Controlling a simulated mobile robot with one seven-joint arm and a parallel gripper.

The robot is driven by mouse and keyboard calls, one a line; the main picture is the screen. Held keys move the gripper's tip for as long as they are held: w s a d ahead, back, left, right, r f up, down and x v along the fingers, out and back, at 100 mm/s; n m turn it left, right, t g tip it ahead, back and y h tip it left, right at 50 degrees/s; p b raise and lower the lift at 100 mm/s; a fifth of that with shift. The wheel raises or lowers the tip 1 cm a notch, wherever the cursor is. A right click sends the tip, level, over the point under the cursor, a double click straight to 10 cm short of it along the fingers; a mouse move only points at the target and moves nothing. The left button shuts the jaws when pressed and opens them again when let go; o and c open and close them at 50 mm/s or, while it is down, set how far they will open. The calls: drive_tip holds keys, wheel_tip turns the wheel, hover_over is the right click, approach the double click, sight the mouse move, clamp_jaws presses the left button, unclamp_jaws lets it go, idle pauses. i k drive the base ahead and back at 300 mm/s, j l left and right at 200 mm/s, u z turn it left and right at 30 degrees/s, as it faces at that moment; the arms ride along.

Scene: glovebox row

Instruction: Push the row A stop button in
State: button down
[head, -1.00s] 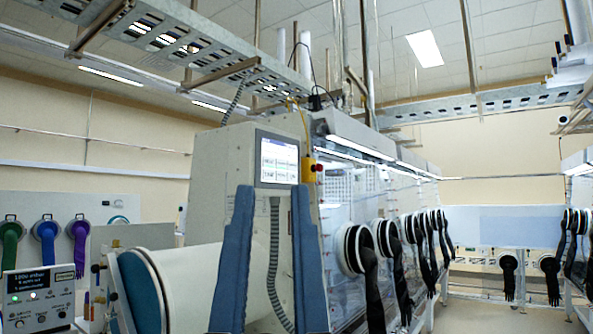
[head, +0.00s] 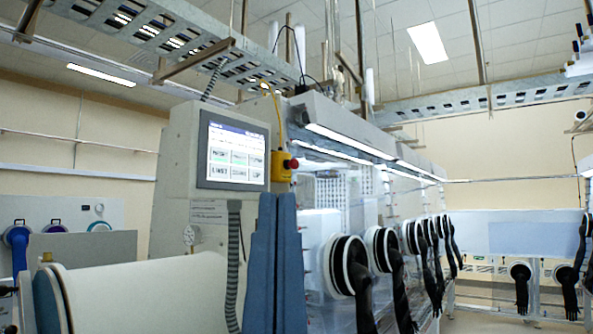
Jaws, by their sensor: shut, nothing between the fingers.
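The stop button (head: 291,164) is a red knob on the right side of a small yellow box (head: 279,167). The box is mounted at the upper corner of the glovebox, just right of the screen, and a yellow cable rises from it. No row label on it is readable. My gripper (head: 277,198) shows as two blue fingers pointing up from the bottom of the picture. They are together, with nothing between them. Their tips appear just below the yellow box in the picture, and I cannot tell the gap in depth. The button is unobstructed.
A touch screen (head: 234,156) is on the glovebox end panel. A large white cylinder (head: 150,295) stands out at lower left. Several black gloves hang from ports (head: 348,265) along the row at right. A metal cable tray (head: 150,40) runs overhead.

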sight(294, 163)
drive_tip(key=i+l, duration=0.55)
drive_tip(key=i, duration=0.15)
drive_tip(key=i+l, duration=0.5)
drive_tip(key=i, duration=0.2)
drive_tip(key=i+l, duration=0.55)
drive_tip(key=i, duration=0.15)
